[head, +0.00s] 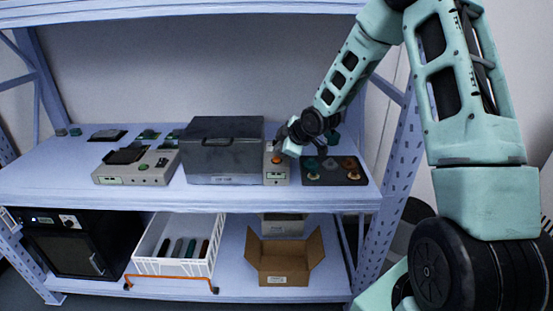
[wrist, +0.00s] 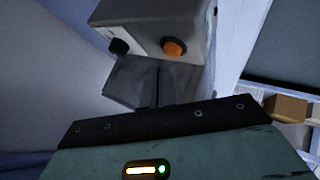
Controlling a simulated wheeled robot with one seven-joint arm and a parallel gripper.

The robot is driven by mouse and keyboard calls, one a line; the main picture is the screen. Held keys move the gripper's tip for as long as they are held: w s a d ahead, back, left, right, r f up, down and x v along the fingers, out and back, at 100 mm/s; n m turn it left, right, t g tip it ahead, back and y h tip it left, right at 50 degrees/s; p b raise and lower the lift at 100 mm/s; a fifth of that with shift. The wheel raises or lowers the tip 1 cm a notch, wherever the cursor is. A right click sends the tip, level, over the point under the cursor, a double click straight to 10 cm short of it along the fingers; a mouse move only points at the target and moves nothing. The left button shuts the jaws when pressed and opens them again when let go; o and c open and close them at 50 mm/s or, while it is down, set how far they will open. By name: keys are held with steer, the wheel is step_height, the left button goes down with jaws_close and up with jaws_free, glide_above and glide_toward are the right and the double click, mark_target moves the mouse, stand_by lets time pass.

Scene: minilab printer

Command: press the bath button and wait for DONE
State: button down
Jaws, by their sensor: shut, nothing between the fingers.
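The bath button is an orange round knob on the small grey control box (head: 277,177) at the right end of the dark grey lidded bath (head: 222,160). The orange button (head: 276,160) shows just left of and below my gripper (head: 292,147) in the head view. In the wrist view the orange button (wrist: 173,49) is on the grey box face, beyond my gripper (wrist: 157,98), with a gap to the fingers that I cannot judge exactly. The fingers are shut and empty. No DONE text is readable.
A dark mat (head: 333,172) with small parts lies right of the control box. A grey device (head: 137,166) stands left of the bath. Below are a black oven (head: 70,245), a white basket (head: 150,265) and an open carton (head: 284,262).

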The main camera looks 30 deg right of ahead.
steer(key=shift+f, duration=0.1)
steer(key=shift+f+b, duration=0.3)
steer(key=shift+f, duration=0.05)
steer(key=shift+f+b, duration=0.35)
steer(key=shift+f, duration=0.1)
stand_by(0.8)
steer(key=shift+r, duration=0.1)
steer(key=shift+r+p, duration=0.8)
steer(key=shift+p, duration=0.05)
step_height(320, 180, up, 5)
steer(key=p, duration=0.4)
stand_by(0.5)
